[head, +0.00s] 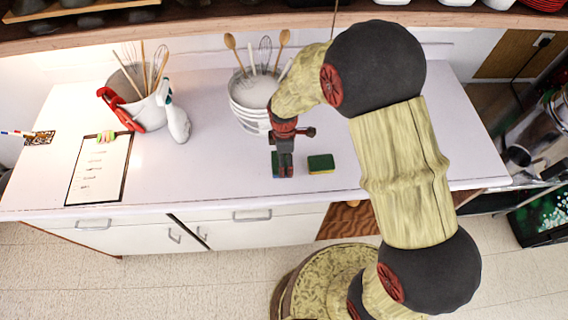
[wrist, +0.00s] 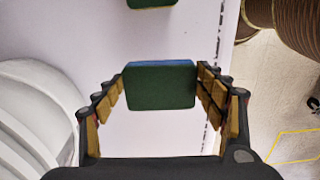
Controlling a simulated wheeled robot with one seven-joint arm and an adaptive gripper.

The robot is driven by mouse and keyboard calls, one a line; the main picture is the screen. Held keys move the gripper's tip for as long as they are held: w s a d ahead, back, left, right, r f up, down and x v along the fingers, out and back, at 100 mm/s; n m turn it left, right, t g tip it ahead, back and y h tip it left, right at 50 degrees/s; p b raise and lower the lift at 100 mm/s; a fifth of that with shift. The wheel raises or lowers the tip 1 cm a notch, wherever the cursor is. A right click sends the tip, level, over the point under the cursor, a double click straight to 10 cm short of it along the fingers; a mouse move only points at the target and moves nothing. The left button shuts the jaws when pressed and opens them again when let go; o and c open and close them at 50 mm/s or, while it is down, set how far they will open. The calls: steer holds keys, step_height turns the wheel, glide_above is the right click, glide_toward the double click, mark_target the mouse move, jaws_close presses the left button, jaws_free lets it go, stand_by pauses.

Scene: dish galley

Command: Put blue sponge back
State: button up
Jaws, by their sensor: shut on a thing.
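The blue sponge (wrist: 160,85) has a dark green scouring face and a blue edge. In the wrist view it sits between the two fingers of my gripper (wrist: 162,92), which is shut on it. In the head view my gripper (head: 285,168) points down at the counter near its front, with part of the blue sponge (head: 275,164) showing at its left side. I cannot tell whether the sponge touches the counter. A second sponge (head: 320,163), green with a yellow edge, lies flat just right of my gripper; it also shows at the top of the wrist view (wrist: 151,3).
A stack of white bowls (head: 250,105) stands close behind my gripper, with spoons and a whisk above it. A utensil crock (head: 150,106), a red item and a white bottle (head: 177,123) stand left. A framed sheet (head: 98,172) lies farther left. The counter between is clear.

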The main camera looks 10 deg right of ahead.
steer(key=shift+w+f, duration=0.2)
steer(key=shift+f, duration=1.55)
steer(key=o, duration=1.1)
step_height(320, 180, up, 12)
steer(key=shift+a+r, duration=0.1)
